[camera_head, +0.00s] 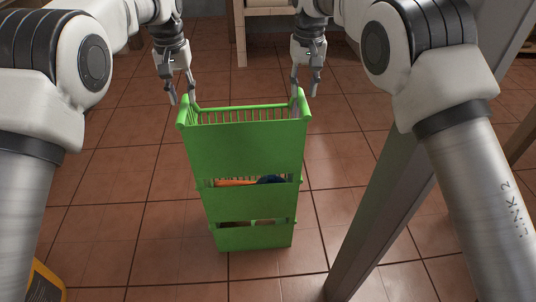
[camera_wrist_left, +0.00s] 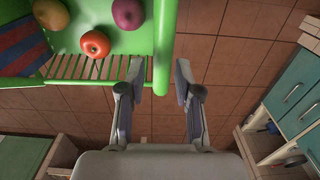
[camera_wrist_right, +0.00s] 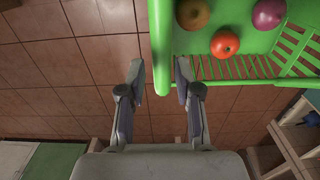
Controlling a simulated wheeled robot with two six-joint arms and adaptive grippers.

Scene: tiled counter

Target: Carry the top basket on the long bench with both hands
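A stack of green baskets (camera_head: 246,152) stands upright on the tiled floor in the middle of the head view. The top basket (camera_wrist_left: 110,42) holds several round fruits in the left wrist view, including a red-orange one (camera_wrist_left: 95,44) and a purple one (camera_wrist_left: 128,13). It also shows in the right wrist view (camera_wrist_right: 205,48). My left gripper (camera_head: 182,92) is open at the top basket's left rim, its fingers on either side of it. My right gripper (camera_head: 305,84) is open, likewise straddling the right rim. I cannot tell whether any finger touches. I cannot identify the long bench with certainty.
A pale wooden stand (camera_head: 270,8) is at the back. A grey post (camera_head: 385,205) slants up close on the right of the stack. A yellow object (camera_head: 45,284) lies at the lower left edge. The tiled floor left of the stack is clear.

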